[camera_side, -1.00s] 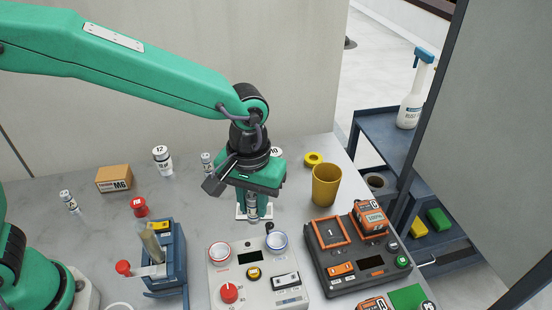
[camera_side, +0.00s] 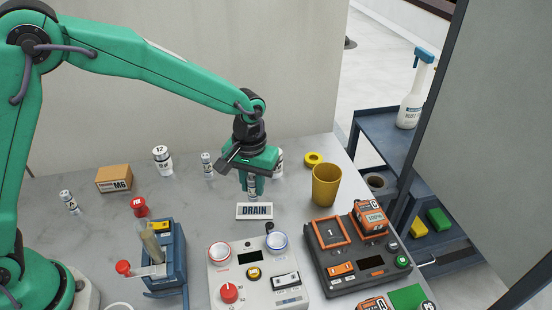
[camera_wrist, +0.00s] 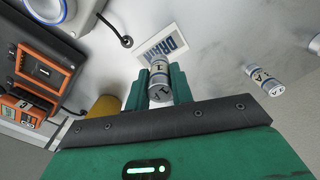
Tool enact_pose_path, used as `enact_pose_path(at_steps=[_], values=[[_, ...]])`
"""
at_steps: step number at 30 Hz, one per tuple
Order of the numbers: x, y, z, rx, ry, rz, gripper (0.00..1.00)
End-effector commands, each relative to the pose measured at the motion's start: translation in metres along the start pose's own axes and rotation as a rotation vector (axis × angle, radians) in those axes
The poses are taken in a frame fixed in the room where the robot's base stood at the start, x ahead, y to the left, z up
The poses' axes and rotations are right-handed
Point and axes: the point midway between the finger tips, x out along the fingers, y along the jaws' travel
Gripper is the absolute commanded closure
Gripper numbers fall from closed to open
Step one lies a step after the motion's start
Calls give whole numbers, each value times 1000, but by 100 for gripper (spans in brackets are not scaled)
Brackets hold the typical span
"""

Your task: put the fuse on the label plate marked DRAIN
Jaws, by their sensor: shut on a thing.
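My gripper (camera_side: 252,190) is shut on a small grey and white fuse (camera_side: 252,186), held upright between the green fingers. The fuse also shows in the wrist view (camera_wrist: 160,82), between the fingertips. The white label plate marked DRAIN (camera_side: 254,211) lies on the bench, its lettering clear of the gripper in the side view. The fuse is at the plate's far edge in that view. In the wrist view it overlaps the edge of the plate (camera_wrist: 176,40). I cannot tell whether the fuse touches the plate or bench.
A control box (camera_side: 240,285) stands in front of the plate. A yellow cup (camera_side: 326,185) and a dark orange-trimmed unit (camera_side: 345,277) are to the right. Similar small cylinders stand left (camera_side: 69,201) and behind (camera_side: 207,164). Open bench lies left of the plate.

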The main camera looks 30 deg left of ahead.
Motion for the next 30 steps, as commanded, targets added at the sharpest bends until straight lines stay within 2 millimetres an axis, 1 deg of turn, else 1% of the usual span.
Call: enact_pose_path(at_steps=[6, 15, 17, 30], values=[[4, 0, 0, 0, -1, -1, 100], [35, 0, 1, 0, -2, -1, 100], [39, 0, 0, 0, -1, -1, 100], [43, 0, 0, 0, -1, -1, 100]])
